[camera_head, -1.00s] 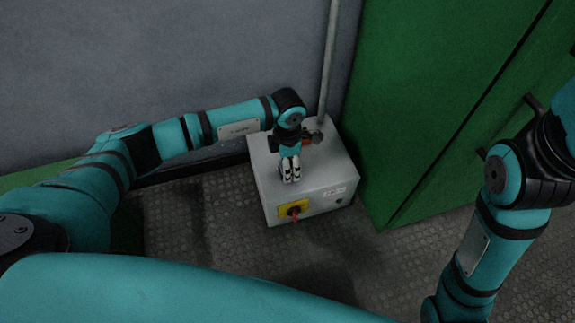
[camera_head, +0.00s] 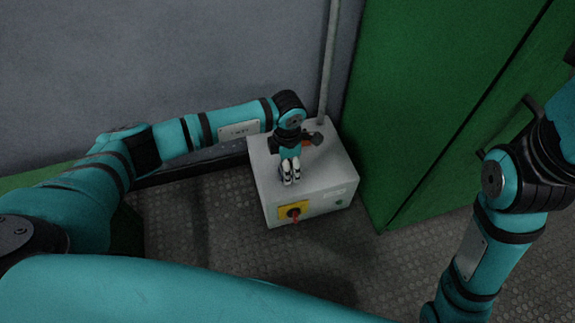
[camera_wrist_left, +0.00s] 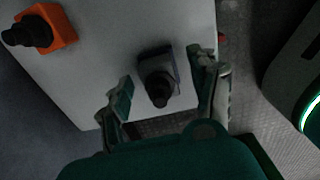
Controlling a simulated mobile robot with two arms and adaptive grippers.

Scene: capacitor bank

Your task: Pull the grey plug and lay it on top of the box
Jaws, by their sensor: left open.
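The box (camera_head: 330,178) is light grey and stands on the floor by the wall. In the left wrist view, the grey plug (camera_wrist_left: 171,62), a grey block with a black round end, sits at the box top between the spread fingers. I cannot tell whether it is seated in a socket or lies loose. My left gripper (camera_head: 290,176) points down over the box top; its fingers (camera_wrist_left: 165,90) are open on either side of the plug. In the head view the arm and fingers hide the plug. My right gripper is out of view.
An orange fitting (camera_wrist_left: 54,32) with a black end sits on the box top, away from my fingers. A yellow switch plate (camera_head: 285,210) with a red handle is on the box front. A pipe (camera_head: 328,70) rises behind. A green cabinet (camera_head: 425,100) stands at right.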

